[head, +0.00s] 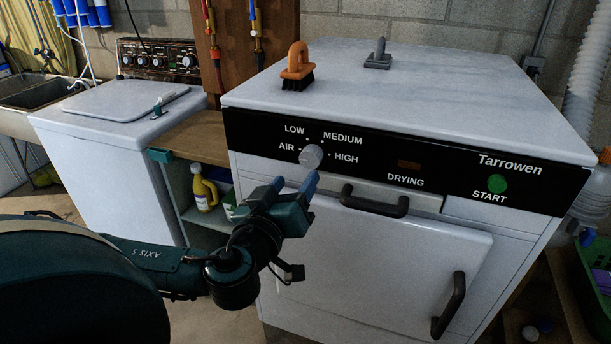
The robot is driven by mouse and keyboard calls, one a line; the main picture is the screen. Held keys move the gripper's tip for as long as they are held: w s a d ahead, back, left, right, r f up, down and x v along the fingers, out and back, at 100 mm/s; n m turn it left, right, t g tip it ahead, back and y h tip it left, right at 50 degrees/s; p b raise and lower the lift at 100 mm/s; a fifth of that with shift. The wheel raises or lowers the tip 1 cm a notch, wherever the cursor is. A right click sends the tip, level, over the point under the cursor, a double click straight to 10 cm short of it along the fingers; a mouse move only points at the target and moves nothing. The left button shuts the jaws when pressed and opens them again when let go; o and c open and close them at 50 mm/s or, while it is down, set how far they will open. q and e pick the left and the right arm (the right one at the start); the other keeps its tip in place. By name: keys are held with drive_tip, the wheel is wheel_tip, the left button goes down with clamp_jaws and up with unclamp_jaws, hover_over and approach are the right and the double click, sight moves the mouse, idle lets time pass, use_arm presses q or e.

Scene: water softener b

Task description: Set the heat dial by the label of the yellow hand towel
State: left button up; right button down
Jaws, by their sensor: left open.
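The round grey heat dial (312,156) sits on the black control panel of the dryer. The words LOW, MEDIUM, AIR and HIGH stand around it; I cannot make out where its pointer is turned. My left gripper (295,182) is open, with blue fingertips just below and left of the dial. The fingers are not around it, and I cannot tell whether one touches it. Yellow cloth (62,52) hangs at the upper left; I cannot tell whether it is the hand towel, and no label on it is readable. My right gripper is not in view.
The dryer (420,85) has a green START button (497,184), a drawer handle (374,203) and a door handle (449,307). An orange brush (297,68) and a grey object (378,55) are on top. A shelf with a yellow bottle (204,190) stands left of it.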

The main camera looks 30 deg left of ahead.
sight(309, 161)
use_arm(q)
drive_tip(key=x, duration=0.2)
drive_tip(key=p+x, duration=0.1)
drive_tip(key=x, duration=0.2)
drive_tip(key=shift+w+r, duration=0.1)
drive_tip(key=shift+r, duration=0.1)
drive_tip(key=x, duration=0.2)
drive_tip(key=shift+w+f+p, duration=0.2)
drive_tip(key=shift+w+p, duration=0.1)
drive_tip(key=shift+p, duration=0.05)
drive_tip(key=shift+c, duration=1.2)
drive_tip(key=c, duration=0.3)
drive_tip(key=m, duration=0.8)
drive_tip(key=shift+m, duration=0.3)
drive_tip(key=m, duration=0.4)
drive_tip(key=shift+m, duration=0.4)
drive_tip(key=m, duration=2.1)
drive_tip(key=shift+m, duration=0.3)
drive_tip(key=shift+o, duration=1.2)
drive_tip(key=shift+m, duration=0.4)
drive_tip(key=o, duration=0.4)
drive_tip(key=shift+o, duration=0.6)
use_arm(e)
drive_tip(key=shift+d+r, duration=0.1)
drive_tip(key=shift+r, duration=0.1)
